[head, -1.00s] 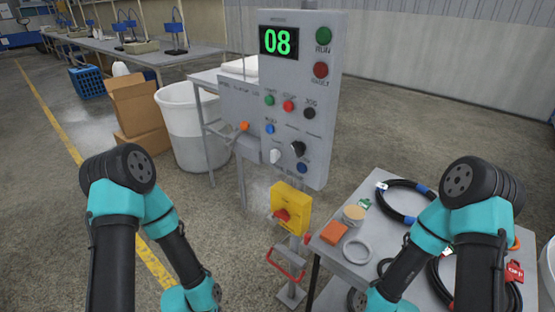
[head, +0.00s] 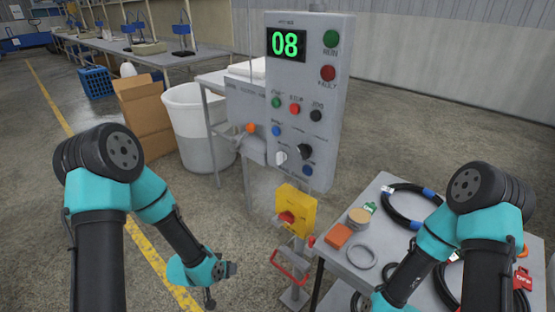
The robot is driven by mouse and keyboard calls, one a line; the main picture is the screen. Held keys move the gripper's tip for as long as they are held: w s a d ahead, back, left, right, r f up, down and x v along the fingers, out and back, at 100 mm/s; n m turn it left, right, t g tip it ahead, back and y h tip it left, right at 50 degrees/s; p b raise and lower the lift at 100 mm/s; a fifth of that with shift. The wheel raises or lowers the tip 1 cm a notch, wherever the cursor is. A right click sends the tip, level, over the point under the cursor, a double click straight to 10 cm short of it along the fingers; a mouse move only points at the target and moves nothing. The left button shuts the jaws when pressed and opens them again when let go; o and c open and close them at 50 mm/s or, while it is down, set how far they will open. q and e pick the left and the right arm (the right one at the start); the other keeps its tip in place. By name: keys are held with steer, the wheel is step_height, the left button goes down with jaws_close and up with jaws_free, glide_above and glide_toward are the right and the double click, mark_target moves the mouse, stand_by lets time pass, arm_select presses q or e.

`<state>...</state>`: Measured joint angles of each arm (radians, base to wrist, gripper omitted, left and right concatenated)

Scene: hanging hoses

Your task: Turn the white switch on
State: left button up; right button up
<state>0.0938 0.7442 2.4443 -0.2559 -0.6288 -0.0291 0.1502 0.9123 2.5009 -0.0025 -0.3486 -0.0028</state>
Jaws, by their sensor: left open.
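The white switch (head: 281,157) is a small white knob low on the left of the grey control panel (head: 334,95) in the head view. A black knob (head: 305,151) sits to its right, with a blue button (head: 307,170) below that. The switch's exact setting is too small to tell. My left gripper (head: 224,281) is low in the picture, left of the yellow box and well below the switch, touching nothing that I can see. It is open and looks empty. My right arm comes in at the right, but its gripper is below the picture's edge.
A yellow box with a red knob (head: 287,217) stands on a post under the panel. A grey table (head: 333,263) with coiled hoses and an orange block (head: 338,236) is at the right. A white bin (head: 190,130) and cardboard boxes (head: 148,112) stand behind left.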

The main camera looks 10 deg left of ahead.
arm_select(q)
steer(key=w+d+r+m+t+h, duration=0.1)
steer(key=w+r+m+t+h, duration=0.1)
steer(key=r, duration=0.7)
steer(key=w+d+r+m+t+h, duration=0.1)
steer(key=w+r+m+t+h, duration=0.1)
steer(key=w+r, duration=0.3)
steer(key=w+d+r+m+t+h, duration=0.2)
steer(key=w+r+t, duration=0.1)
steer(key=r, duration=1)
steer(key=shift+w+r+t, duration=0.3)
steer(key=shift+w+r, duration=0.05)
steer(key=shift+w, duration=0.25)
steer(key=shift+d, duration=0.1)
glide_toward(277, 159)
steer(key=x, duration=1)
steer(key=shift+d+r, duration=0.1)
steer(key=shift+c, duration=0.2)
jaws_close()
